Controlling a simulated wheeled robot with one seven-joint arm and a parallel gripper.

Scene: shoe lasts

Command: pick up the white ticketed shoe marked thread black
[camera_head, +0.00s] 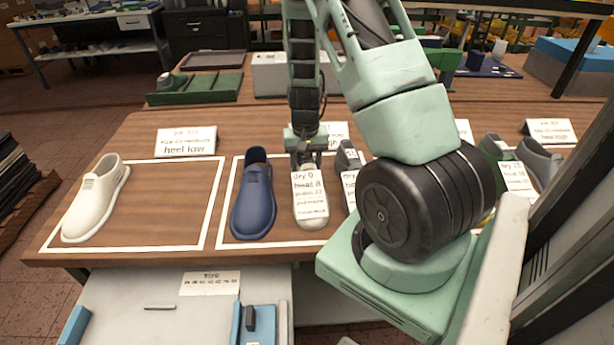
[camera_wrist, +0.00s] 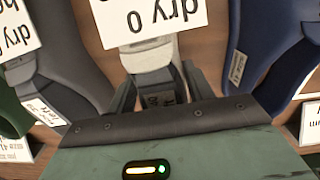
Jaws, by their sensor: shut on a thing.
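The white ticketed shoe (camera_head: 311,223) stands in the middle taped area, its toe toward me. Its ticket (camera_head: 309,188) begins "dry 0", "heat 8"; the lower lines are too small to read surely. My gripper (camera_head: 307,162) is over its heel end, shut on it. In the wrist view my gripper (camera_wrist: 158,90) has a finger on each side of the white ticketed shoe (camera_wrist: 148,56), and the upside-down ticket reads "dry 0". A small label between the fingers is unclear. I cannot read a thread mark. The shoe appears to be at table level.
A blue shoe (camera_head: 253,200) is close on the left, and a grey ticketed shoe (camera_head: 348,158) close on the right, partly behind my arm. A plain white shoe (camera_head: 97,200) stands far left by a "heel low" card (camera_head: 186,142). Bare wood (camera_head: 160,205) lies between.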

